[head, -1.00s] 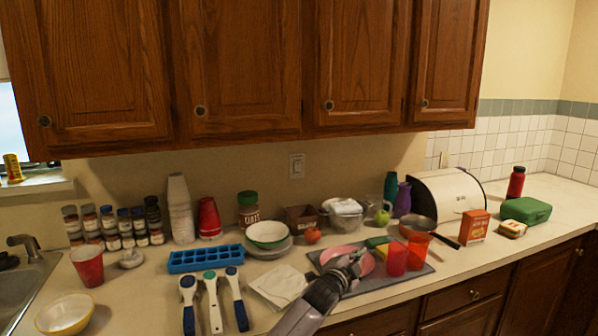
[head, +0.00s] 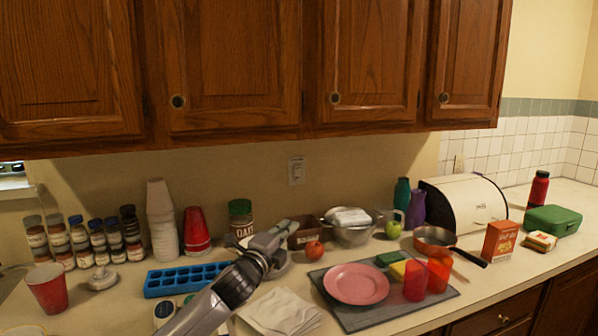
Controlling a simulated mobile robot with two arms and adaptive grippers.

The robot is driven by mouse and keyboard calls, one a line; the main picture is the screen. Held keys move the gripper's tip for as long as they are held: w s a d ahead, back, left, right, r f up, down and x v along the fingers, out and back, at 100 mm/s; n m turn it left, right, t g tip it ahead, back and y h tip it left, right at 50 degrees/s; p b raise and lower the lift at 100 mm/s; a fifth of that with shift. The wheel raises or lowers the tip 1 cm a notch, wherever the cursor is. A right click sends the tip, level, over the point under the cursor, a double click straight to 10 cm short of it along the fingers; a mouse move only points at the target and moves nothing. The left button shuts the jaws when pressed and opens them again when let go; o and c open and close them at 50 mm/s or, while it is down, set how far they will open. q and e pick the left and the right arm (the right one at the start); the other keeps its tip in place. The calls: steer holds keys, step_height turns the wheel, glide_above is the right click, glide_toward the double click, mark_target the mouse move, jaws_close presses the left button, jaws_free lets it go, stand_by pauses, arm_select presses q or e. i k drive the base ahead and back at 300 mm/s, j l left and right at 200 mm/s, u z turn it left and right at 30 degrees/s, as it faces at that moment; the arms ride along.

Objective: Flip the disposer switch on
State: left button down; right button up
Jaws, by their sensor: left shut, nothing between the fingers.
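A white wall switch plate (head: 297,171) is on the beige wall below the cabinets, in the middle of the head view. Its small toggle is too small to read as up or down. My left gripper (head: 284,231) reaches in from the bottom over the counter, shut and empty. Its tips are below and slightly left of the switch plate in the picture, apart from it. The gripper hides most of the stacked bowl and plates behind it. My right gripper is out of view.
A blue ice tray (head: 187,279), red cups (head: 197,231) and an oats jar (head: 240,217) lie left of the gripper. A tomato (head: 314,249), brown box (head: 303,236) and glass bowl (head: 350,232) are to its right. The wall around the switch is bare.

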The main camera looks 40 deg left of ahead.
mark_target(297, 174)
steer(key=i+j, duration=0.35)
steer(key=j, duration=0.15)
steer(key=i+j, duration=0.4)
steer(key=j, duration=0.1)
